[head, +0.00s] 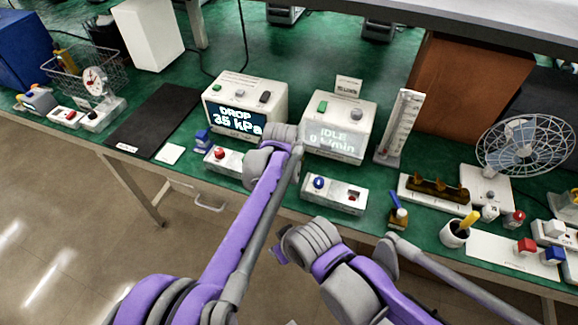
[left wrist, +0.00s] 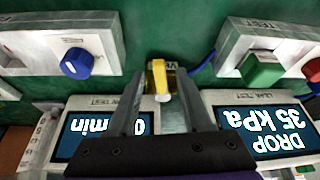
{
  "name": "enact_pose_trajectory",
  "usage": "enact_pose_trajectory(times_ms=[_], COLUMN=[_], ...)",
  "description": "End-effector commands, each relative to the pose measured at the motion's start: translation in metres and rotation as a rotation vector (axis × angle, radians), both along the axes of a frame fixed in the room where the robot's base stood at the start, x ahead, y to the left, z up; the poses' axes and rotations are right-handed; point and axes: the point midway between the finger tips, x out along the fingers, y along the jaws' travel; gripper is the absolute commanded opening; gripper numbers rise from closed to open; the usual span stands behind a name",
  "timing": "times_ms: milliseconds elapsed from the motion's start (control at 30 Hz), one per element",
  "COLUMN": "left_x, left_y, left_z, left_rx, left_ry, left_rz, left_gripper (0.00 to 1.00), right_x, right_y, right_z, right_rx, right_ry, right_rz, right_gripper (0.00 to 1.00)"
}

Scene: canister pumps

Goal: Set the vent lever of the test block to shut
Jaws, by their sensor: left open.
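The test block's vent lever (left wrist: 160,76) is a short yellow bar in the left wrist view. It sits on a small brass-coloured block (left wrist: 174,80), with a partly covered label behind it. My left gripper (left wrist: 159,88) is open, with one finger on each side of the lever; I cannot tell whether either finger touches it. The lever lies roughly along the finger direction, and its set position cannot be read. In the head view my left arm hides the block and lever. My right arm shows there at the lower right, but its gripper is not visible.
Beside the block stand a blue-knob box (left wrist: 75,62) and a box with a green button (left wrist: 262,68). Behind are the "DROP 35 kPa" unit (head: 238,120) and the "IDLE" unit (head: 336,138).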

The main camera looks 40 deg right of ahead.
Motion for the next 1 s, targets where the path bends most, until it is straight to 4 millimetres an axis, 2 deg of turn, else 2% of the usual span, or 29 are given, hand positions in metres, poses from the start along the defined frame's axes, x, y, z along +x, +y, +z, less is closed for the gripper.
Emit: enact_pose_trajectory(times_ms=[167, 400, 600, 767, 1000], left_x=[-0.005, -0.018, -0.025, -0.028, -0.028], left_y=[0.006, 0.019, 0.027, 0.030, 0.030], left_z=[0.018, 0.064, 0.091, 0.099, 0.099], left_rx=[0.000, 0.000, 0.000, 0.000, 0.000], left_ry=[0.000, 0.000, 0.000, 0.000, 0.000], left_rz=[0.000, -0.001, -0.001, -0.001, 0.000], left_gripper=[0.50, 0.50, 0.50, 0.50, 0.50], right_x=[0.000, 0.000, 0.000, 0.001, 0.001], right_y=[0.000, 0.000, 0.000, 0.000, 0.000], right_z=[0.000, 0.002, 0.003, 0.003, 0.003], right_rx=[0.000, 0.000, 0.000, 0.000, 0.000], right_ry=[0.000, -0.001, -0.001, -0.001, -0.001], right_rz=[0.000, 0.000, 0.000, 0.000, 0.000], right_gripper=[0.50, 0.50, 0.50, 0.50, 0.50])
